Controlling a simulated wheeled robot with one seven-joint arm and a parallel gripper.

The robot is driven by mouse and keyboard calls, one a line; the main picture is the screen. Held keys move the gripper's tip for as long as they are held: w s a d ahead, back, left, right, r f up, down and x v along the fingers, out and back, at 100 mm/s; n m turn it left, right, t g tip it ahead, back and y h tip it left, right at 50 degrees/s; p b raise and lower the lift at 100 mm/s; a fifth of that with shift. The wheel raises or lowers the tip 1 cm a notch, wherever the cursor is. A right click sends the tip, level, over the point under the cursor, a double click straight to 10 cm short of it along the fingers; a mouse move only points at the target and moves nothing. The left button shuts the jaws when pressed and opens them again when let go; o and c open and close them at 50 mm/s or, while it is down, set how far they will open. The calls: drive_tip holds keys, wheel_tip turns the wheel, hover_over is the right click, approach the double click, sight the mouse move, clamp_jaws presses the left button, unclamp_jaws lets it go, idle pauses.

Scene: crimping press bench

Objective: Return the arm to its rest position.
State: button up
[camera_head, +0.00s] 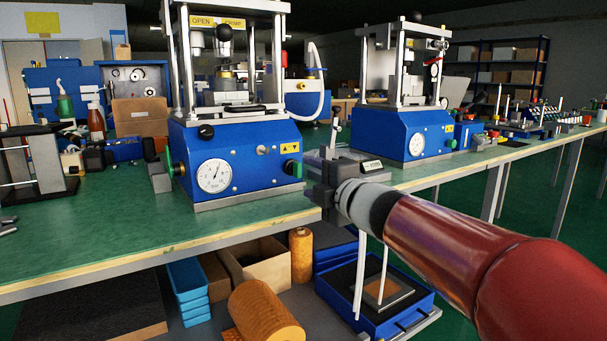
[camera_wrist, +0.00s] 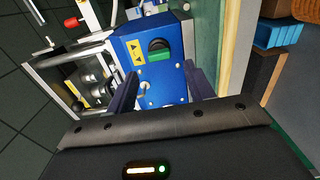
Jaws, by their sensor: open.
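My arm reaches in from the lower right of the head view. My gripper (camera_head: 320,178) is at the front edge of the bench, right of the near blue press (camera_head: 235,165). In the wrist view my gripper (camera_wrist: 160,76) has its two dark fingers apart, with nothing held between them. The blue press side with a green knob (camera_wrist: 159,48) shows beyond and between the fingers. I cannot tell the exact gap between the fingers and the press.
A second blue press (camera_head: 408,135) stands farther right on the green bench (camera_head: 100,240). Below are blue bins (camera_head: 187,285), an orange roll (camera_head: 265,312) and a blue tray (camera_head: 418,300). Open floor lies at the right.

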drive_tip(key=shift+v, duration=1.2)
drive_tip(key=s+d+f+m+g+h+p, duration=0.1)
drive_tip(key=s+d+f+m+h+p, duration=0.15)
drive_tip(key=s+d+m+h, duration=0.5)
drive_tip(key=s+d+f+m+g+h+p, duration=0.1)
drive_tip(key=s+d+m+h+p, duration=0.25)
drive_tip(key=d+m, duration=0.55)
drive_tip(key=s+a+f+m+g+p, duration=0.1)
drive_tip(key=s+f+m+g, duration=0.2)
drive_tip(key=s, duration=0.5)
drive_tip(key=s+a+f+m+g+y+p, duration=0.1)
drive_tip(key=s+f+m+g, duration=0.3)
drive_tip(key=s+f, duration=0.4)
drive_tip(key=shift+s+a+f+m+p, duration=0.25)
drive_tip(key=shift+s+f+m+p, duration=0.15)
drive_tip(key=shift+s+m, duration=0.4)
